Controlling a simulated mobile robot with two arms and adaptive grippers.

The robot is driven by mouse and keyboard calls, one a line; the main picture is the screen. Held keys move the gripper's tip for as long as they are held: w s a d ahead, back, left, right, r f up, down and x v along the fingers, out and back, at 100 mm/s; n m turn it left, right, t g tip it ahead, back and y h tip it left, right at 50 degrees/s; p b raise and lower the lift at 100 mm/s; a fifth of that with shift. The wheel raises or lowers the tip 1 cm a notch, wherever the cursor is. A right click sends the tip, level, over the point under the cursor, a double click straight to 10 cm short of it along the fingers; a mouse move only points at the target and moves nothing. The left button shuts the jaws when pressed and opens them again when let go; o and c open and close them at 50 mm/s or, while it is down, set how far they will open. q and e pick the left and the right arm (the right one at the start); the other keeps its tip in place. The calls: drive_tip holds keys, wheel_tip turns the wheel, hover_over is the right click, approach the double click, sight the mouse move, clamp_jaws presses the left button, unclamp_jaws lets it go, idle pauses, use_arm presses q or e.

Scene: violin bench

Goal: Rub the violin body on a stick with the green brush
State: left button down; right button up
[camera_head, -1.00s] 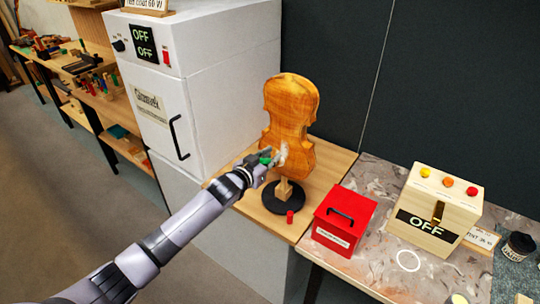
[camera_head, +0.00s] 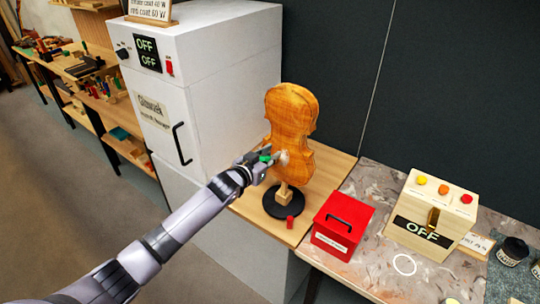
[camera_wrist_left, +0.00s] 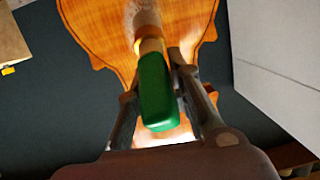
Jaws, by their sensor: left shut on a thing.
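The violin body (camera_head: 291,112) stands upright on a stick in a round black base (camera_head: 283,202) on the wooden bench. My left gripper (camera_head: 266,162) is shut on the green brush (camera_head: 265,158), in front of the lower part of the violin body. The pale bristles (camera_head: 283,158) are at the violin's surface; they appear to touch it. In the left wrist view the brush's green handle (camera_wrist_left: 154,92) lies between the fingers, with its bristle end over the violin body (camera_wrist_left: 100,25). My right gripper is not in view.
A white cabinet (camera_head: 225,70) with OFF displays stands close to the left of the violin. A small red cylinder (camera_head: 290,222) is beside the base. A red box (camera_head: 343,222) and a wooden box marked OFF (camera_head: 432,215) stand to the right.

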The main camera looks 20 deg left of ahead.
use_arm(q)
drive_tip(key=shift+w+d+r+p, duration=0.1)
drive_tip(key=shift+r+p, duration=2.1)
drive_tip(key=shift+r, duration=0.45)
drive_tip(key=shift+w+f+b, duration=0.2)
drive_tip(key=shift+f+b, duration=3.15)
drive_tip(key=shift+f, duration=1.3)
drive_tip(key=shift+r, duration=0.1)
drive_tip(key=shift+s+p, duration=0.15)
drive_tip(key=shift+p, duration=0.2)
drive_tip(key=p+v, duration=0.2)
drive_tip(key=f+p+v, duration=0.1)
drive_tip(key=p+v, duration=0.1)
drive_tip(key=v, duration=0.1)
drive_tip(key=shift+s+a, duration=0.3)
drive_tip(key=shift+s, duration=0.05)
